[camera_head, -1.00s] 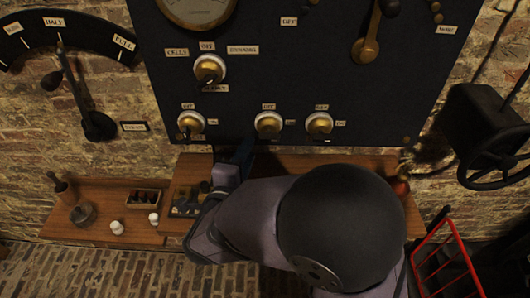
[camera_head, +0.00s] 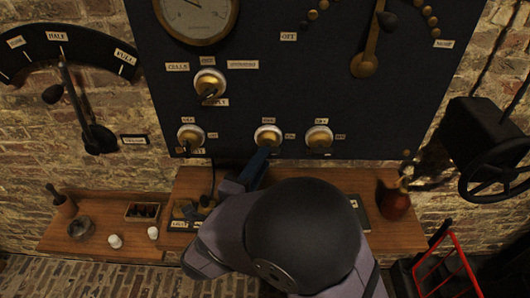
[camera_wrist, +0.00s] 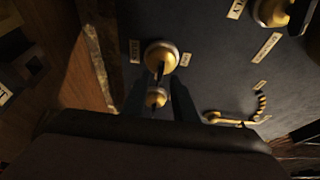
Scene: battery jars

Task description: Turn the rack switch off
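Three brass knob switches sit in a row low on the dark panel: left (camera_head: 190,136), middle (camera_head: 267,135) and right (camera_head: 319,139). Small labels stand above and to the right of each. I cannot read which one is the rack switch. My gripper (camera_head: 263,157) is just below the middle knob, its tip overlapping the knob's lower edge. In the wrist view my gripper's two dark fingers (camera_wrist: 160,88) are apart, with nothing held. The middle knob (camera_wrist: 161,55) is just beyond the fingertips, and another knob (camera_wrist: 156,97) shows through the gap. Contact is unclear.
A larger knob (camera_head: 209,84) and a round gauge (camera_head: 197,14) are higher on the panel. A wooden shelf (camera_head: 185,242) below holds small white items, a box (camera_head: 142,212) and a reddish-brown jug (camera_head: 395,201). A handwheel (camera_head: 492,168) is at right.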

